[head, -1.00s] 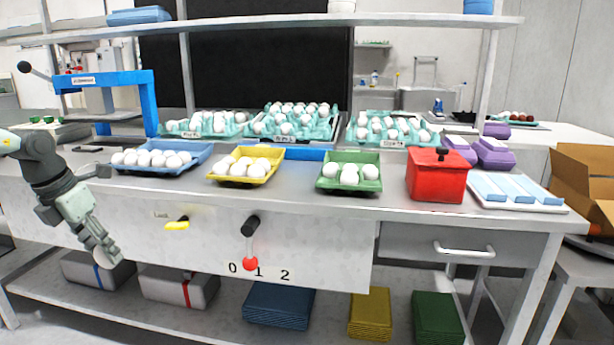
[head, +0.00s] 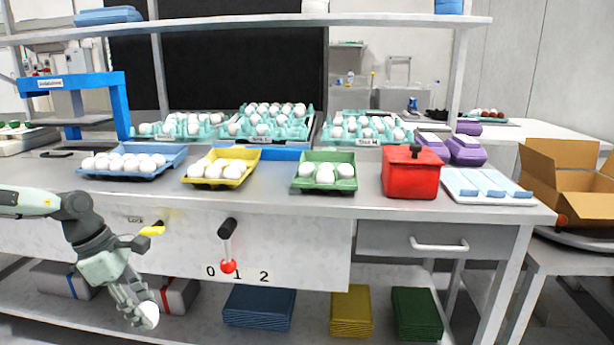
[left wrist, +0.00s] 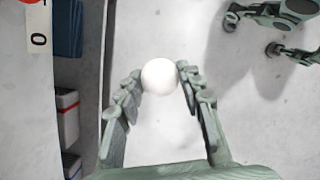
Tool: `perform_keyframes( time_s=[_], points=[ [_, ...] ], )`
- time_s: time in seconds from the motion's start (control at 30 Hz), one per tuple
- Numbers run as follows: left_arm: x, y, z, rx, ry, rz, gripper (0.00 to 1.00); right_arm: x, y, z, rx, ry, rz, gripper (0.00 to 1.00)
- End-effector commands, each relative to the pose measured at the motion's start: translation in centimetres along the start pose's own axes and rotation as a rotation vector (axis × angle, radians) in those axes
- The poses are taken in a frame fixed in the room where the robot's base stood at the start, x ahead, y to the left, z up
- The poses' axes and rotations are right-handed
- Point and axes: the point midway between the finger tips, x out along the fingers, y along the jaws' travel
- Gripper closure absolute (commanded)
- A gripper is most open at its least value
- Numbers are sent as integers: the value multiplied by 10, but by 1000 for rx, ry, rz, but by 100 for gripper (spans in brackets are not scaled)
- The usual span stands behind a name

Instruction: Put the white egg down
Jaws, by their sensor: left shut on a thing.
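The white egg (head: 149,315) is held between the fingertips of my left gripper (head: 140,309), in front of the bench and below the table top. In the left wrist view the egg (left wrist: 159,76) sits between the two fingers of my left gripper (left wrist: 158,82), with pale floor behind it. On the bench, the blue tray (head: 176,166), the yellow tray (head: 240,157) and the green tray (head: 345,184) each hold white eggs. My right gripper is not clearly visible in the head view.
Teal trays with eggs (head: 240,127) stand at the back. A red box (head: 410,178) and a white board with blue bars (head: 510,196) stand on the right. A lever with a red knob (head: 228,266) juts from the bench front. The front strip of the bench top is clear.

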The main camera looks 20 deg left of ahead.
Motion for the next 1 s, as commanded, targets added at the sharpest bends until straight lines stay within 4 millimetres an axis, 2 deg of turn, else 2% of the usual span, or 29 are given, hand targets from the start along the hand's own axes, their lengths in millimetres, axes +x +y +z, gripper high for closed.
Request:
perform_keyframes(
  time_s=[0.03,0.1,0.37,0.47,0.6,0.8,0.9,1.0],
  points=[
    [12,-5,14,86,-9,-32,71,0,0,0,1,0,-1,77],
    [21,-10,29,201,-12,-64,71,0,-1,0,1,0,-1,77],
    [49,-30,88,615,-16,-183,71,0,-1,0,3,1,-2,77],
    [59,-41,120,831,-13,-246,71,0,-1,0,3,1,-2,77],
    [71,-62,172,1192,-7,-358,71,0,-1,-1,3,1,-2,77],
    [76,-96,241,1713,2,-523,71,0,-1,-1,3,1,-2,77],
    [75,-109,266,1913,4,-588,71,0,-1,-1,3,1,-1,77],
    [74,-118,281,2049,4,-634,71,0,-1,-1,3,1,-1,77]
  ],
)
